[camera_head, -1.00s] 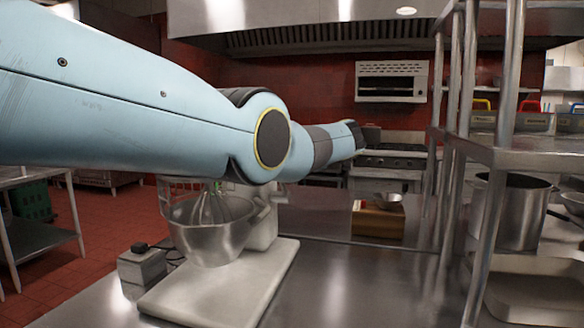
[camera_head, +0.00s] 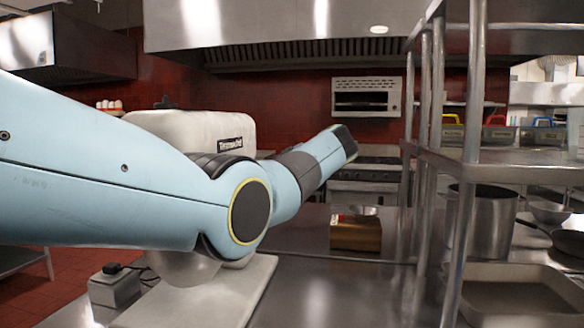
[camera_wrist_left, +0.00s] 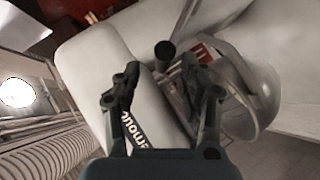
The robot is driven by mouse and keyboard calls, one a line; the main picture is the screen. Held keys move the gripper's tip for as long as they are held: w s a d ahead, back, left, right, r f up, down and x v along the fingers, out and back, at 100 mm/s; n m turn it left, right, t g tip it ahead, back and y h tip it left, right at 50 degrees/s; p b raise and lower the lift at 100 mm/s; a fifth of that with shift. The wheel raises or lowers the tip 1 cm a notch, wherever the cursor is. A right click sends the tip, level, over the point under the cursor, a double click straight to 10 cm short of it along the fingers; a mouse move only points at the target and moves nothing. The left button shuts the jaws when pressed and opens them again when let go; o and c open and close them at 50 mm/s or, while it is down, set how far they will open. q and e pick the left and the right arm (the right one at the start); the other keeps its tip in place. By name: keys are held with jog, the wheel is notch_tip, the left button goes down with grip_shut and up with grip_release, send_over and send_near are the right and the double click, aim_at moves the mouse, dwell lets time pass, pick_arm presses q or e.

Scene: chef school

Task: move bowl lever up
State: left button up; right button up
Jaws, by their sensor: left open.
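The white stand mixer (camera_head: 195,130) stands on the steel counter, its head showing above my left arm. Its steel bowl (camera_head: 180,268) shows only in part below the arm. In the left wrist view my left gripper (camera_wrist_left: 165,95) is open, with nothing between its fingers. A dark round knob (camera_wrist_left: 165,50), possibly the bowl lever's end, lies just past the gap between the fingertips, apparently untouched. The bowl (camera_wrist_left: 262,95) is at the right. The head view does not show the left fingers, and my right gripper is out of view.
A small grey box with a black plug (camera_head: 115,285) sits left of the mixer base. A brown box (camera_head: 356,233) stands farther back on the counter. A steel shelf rack (camera_head: 470,160) with a pot (camera_head: 487,218) rises at the right.

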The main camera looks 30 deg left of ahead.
pick_arm(q)
jog(key=v, duration=0.7)
jog(key=shift+d+r, duration=0.15)
jog(key=shift+s, duration=0.15)
